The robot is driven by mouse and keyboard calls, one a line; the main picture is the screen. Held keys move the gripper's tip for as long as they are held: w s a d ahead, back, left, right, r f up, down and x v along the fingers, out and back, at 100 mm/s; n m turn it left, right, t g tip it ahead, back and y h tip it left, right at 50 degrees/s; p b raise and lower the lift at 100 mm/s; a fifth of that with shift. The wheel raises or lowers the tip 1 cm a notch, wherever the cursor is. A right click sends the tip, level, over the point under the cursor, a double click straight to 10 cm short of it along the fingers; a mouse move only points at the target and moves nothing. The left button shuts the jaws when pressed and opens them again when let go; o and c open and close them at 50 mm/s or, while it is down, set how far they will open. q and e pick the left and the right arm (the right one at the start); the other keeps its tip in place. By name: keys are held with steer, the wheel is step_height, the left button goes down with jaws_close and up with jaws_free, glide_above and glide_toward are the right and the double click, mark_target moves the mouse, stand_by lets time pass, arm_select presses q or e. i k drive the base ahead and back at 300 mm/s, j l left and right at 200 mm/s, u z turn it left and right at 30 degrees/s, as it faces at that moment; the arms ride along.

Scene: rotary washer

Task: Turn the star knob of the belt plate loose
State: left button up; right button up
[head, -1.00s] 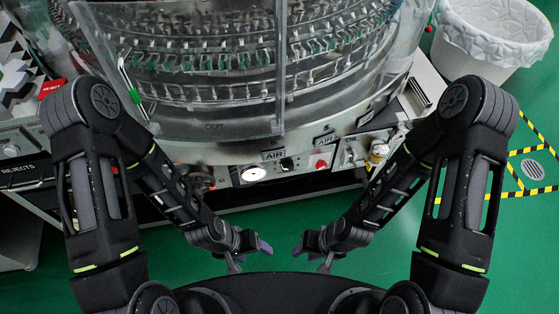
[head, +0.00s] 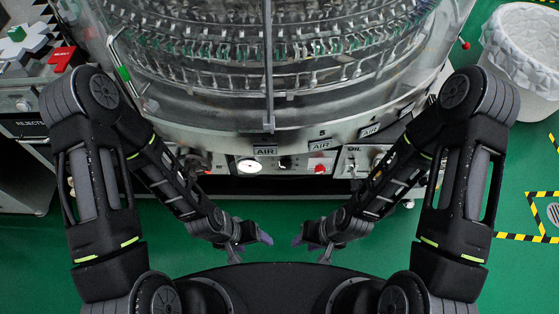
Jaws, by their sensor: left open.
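The round glass-walled washer (head: 300,115) fills the top middle of the head view, with a front panel of gauges and knobs below its metal rim. I cannot make out a star knob or a belt plate for certain. My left gripper (head: 251,247) is open and empty over the green floor, in front of the panel and apart from it. My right gripper (head: 311,248) mirrors it a little to the right, with its fingers spread and empty. Neither gripper touches anything.
A rejects unit with a red label (head: 62,56) stands at the far left. A white lined bin (head: 525,62) stands at the right. Yellow-black floor tape (head: 520,238) lies at the lower right. Green floor between the panel and my body is clear.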

mark_target(320, 169)
steer(key=l+u, duration=0.1)
steer(key=l, duration=0.35)
steer(key=l+u, duration=0.15)
steer(key=l, duration=0.35)
steer(key=k+l+u, duration=0.1)
steer(key=l, duration=0.35)
steer(key=k+l+u, duration=0.15)
steer(key=l, duration=0.3)
steer(key=l+u, duration=0.1)
steer(key=l, duration=0.35)
steer(key=k+l+u, duration=0.1)
steer(key=l, duration=0.35)
steer(key=k, duration=0.1)
